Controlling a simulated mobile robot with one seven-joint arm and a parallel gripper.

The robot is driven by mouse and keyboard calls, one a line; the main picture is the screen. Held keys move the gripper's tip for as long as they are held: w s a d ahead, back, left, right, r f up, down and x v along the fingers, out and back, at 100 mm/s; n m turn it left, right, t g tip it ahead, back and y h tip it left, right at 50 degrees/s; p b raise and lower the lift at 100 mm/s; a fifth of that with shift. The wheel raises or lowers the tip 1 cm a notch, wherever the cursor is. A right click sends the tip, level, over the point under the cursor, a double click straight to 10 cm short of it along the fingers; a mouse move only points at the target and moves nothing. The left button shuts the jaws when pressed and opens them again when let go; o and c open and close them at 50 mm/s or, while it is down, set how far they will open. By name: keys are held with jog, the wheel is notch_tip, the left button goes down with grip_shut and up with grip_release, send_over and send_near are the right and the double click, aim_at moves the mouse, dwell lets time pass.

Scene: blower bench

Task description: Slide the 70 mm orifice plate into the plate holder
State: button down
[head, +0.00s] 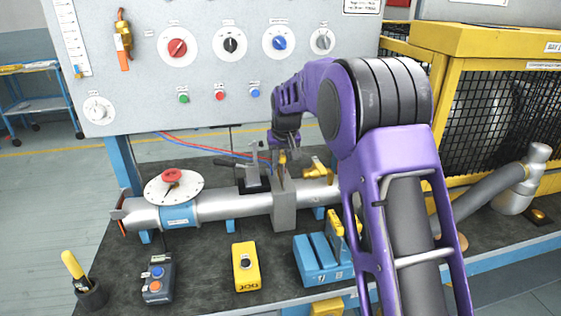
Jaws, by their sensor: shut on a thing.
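The plate holder (284,210) is a grey upright block in the silver pipe, mid-bench. My gripper (283,152) is directly above it, pointing down and shut on a small yellow tab, which I take for the handle of the orifice plate (282,160). A thin part below the tab reaches the top of the holder; how deep it sits in the slot I cannot tell. No size marking is readable on it. A blue rack (318,262) with slots stands in front of the pipe, with yellow-tabbed plates at its right side, partly hidden by my arm.
A toggle clamp (252,168) is just left of the holder. A control panel (215,70) rises behind; a yellow cage (500,110) is right.

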aim_at(280, 171)
jog(key=shift+f+b, duration=0.85)
jog(key=shift+f, duration=0.6)
jog(key=shift+r+p, duration=0.35)
jog(key=shift+p, duration=0.15)
dwell(1.7)
jog(key=shift+f, duration=0.4)
dwell(0.4)
jog(key=shift+r, duration=0.4)
dwell(0.6)
jog(key=shift+f, duration=0.5)
dwell(0.6)
jog(key=shift+r, duration=0.3)
jog(key=c, duration=0.7)
grip_release()
jog(key=shift+s, duration=0.1)
